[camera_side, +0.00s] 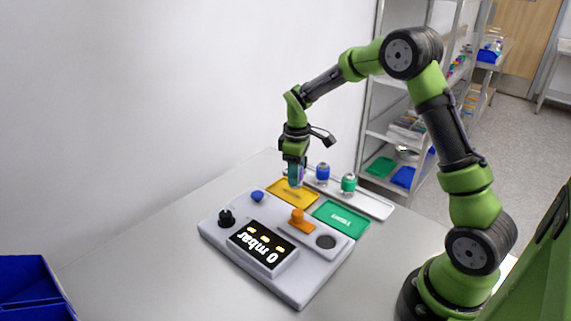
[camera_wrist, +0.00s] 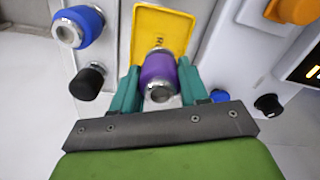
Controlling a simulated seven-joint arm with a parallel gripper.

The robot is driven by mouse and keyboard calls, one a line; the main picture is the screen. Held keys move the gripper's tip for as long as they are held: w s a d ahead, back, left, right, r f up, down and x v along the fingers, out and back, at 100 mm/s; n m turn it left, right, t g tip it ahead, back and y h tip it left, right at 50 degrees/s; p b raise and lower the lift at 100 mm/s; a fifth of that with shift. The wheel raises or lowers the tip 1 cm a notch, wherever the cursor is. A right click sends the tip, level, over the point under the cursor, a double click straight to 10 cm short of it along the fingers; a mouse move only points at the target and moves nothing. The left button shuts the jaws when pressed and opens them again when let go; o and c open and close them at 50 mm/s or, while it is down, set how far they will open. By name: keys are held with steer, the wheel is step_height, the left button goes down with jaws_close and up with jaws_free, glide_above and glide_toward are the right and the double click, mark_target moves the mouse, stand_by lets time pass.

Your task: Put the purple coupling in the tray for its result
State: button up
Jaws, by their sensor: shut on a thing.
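The purple coupling (camera_wrist: 158,72) has silver metal ends and sits between the two teal fingers of my gripper (camera_wrist: 160,85), which is shut on it. In the side view my gripper (camera_side: 296,178) points down and holds the coupling over the yellow tray (camera_side: 300,202). The yellow tray also shows in the wrist view (camera_wrist: 146,20), behind the coupling; its label is partly covered. I cannot tell whether the coupling touches the tray. A green tray (camera_side: 342,218) with a white label lies to the right of the yellow one and is empty.
A white tester (camera_side: 295,290) with a "0 mbar" display (camera_side: 262,248), an orange part (camera_side: 301,222), a blue button (camera_side: 257,196) and a black knob (camera_side: 226,218) stands in front. Blue (camera_side: 322,173) and green (camera_side: 348,184) couplings stand on a rack behind. A black-capped piece (camera_wrist: 87,83) is near the fingers.

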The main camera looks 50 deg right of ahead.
steer(key=shift+w+d+f, duration=0.15)
steer(key=shift+w, duration=0.7)
steer(key=shift+s+f, duration=0.1)
steer(key=shift+f, duration=1.55)
steer(key=shift+f, duration=0.15)
steer(key=o, duration=1.1)
steer(key=shift+o, duration=0.2)
